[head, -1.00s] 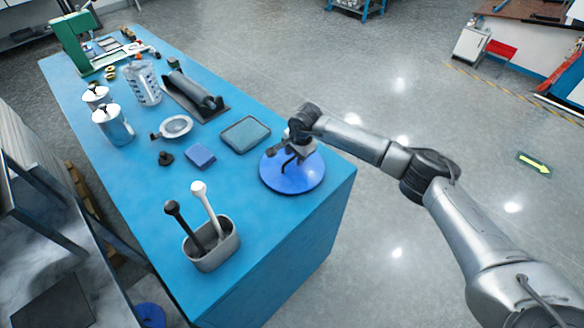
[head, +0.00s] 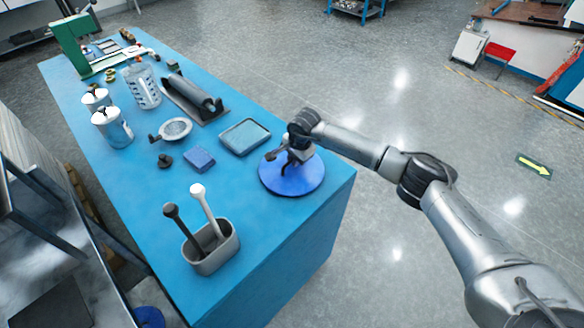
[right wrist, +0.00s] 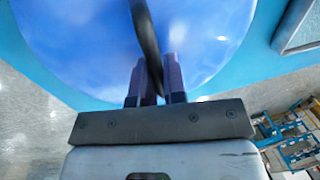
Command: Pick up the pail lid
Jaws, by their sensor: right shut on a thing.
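The pail lid (head: 305,181) is a round blue disc at the near right corner of the blue table. In the head view my right gripper (head: 288,165) is over the lid, coming from the right. In the right wrist view the lid (right wrist: 70,35) fills the top. There my right gripper (right wrist: 156,85) is shut on the lid's dark handle (right wrist: 146,35), which runs between the two fingers. I cannot tell whether the lid is touching the table or slightly above it. My left gripper is not in view.
A grey holder (head: 211,249) with a black and a white handled tool stands near the table's front. A blue block (head: 199,159), a grey-rimmed tray (head: 244,137) and a round metal strainer (head: 174,129) lie left of the lid.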

